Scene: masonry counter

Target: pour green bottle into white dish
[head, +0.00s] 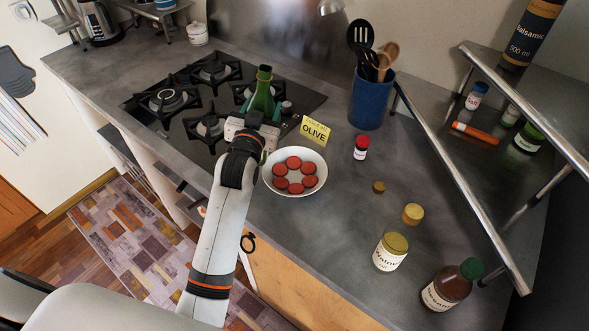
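The green bottle (263,97) stands roughly upright at the right side of the black hob, its neck and shoulders visible. My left gripper (258,122) is at the bottle's near side, hiding its lower part. The fingers are mostly hidden, so I cannot tell whether they are closed on it. The white dish (321,172) sits on the grey counter just in front and to the right of the gripper, holding a ring of several red-brown round slices. A yellow card reading OLIVE (314,130) stands behind the dish. My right gripper is not in view.
A blue utensil crock (370,103) and a red-capped jar (361,148) stand right of the dish. Further right are a yellow-lidded jar (391,252), a brown bottle (447,288) and a metal-railed shelf (480,170).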

